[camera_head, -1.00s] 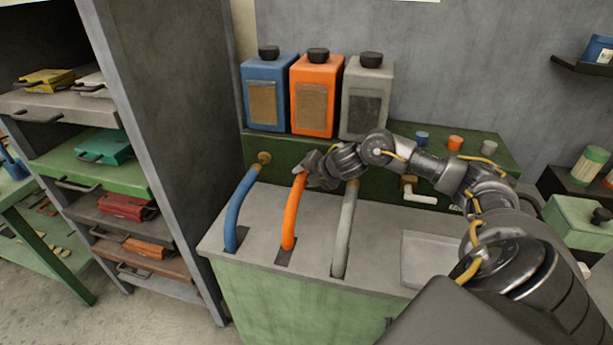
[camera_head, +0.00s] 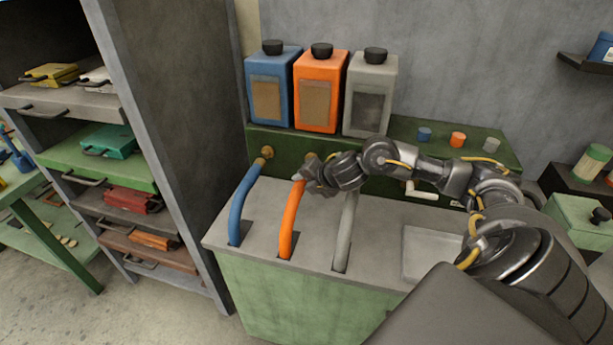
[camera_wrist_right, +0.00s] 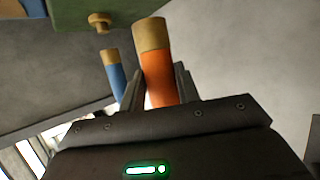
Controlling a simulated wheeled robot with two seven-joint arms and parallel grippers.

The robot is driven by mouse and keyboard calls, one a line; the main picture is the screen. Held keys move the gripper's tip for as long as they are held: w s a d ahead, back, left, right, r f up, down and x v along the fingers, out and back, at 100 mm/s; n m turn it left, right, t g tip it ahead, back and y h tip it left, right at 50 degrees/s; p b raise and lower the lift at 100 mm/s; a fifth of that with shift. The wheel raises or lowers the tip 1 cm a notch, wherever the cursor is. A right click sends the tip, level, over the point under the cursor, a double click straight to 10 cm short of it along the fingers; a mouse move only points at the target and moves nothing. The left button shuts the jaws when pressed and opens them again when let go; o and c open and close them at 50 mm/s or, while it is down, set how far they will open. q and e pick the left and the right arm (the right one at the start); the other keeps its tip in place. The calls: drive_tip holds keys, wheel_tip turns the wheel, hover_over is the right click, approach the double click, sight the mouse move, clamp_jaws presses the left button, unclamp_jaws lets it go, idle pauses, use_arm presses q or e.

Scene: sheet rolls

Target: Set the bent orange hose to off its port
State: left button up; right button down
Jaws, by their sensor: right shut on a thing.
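The bent orange hose (camera_head: 289,225) rises from a slot in the grey bench top. My right gripper (camera_head: 306,180) is shut on its upper end in the head view. In the right wrist view, the orange hose (camera_wrist_right: 160,82) stands between my right gripper's fingers (camera_wrist_right: 155,88), with its brass end (camera_wrist_right: 151,37) free above them. A bare brass port (camera_wrist_right: 100,20) on the green panel shows apart from that end. In the head view, a brass port (camera_head: 311,156) shows just above my gripper. My left gripper is out of view.
A blue hose (camera_head: 242,205) to the left meets a brass port (camera_head: 267,152). A grey hose (camera_head: 345,235) stands close on the right. Blue (camera_head: 268,90), orange (camera_head: 318,92) and grey (camera_head: 369,95) bottles stand behind on the green ledge. A tray (camera_head: 432,255) lies right.

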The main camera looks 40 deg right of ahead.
drive_tip(key=shift+s+a+f, duration=0.15)
drive_tip(key=c, duration=1.4)
unclamp_jaws()
drive_tip(key=o, duration=0.4)
drive_tip(key=v, duration=1.1)
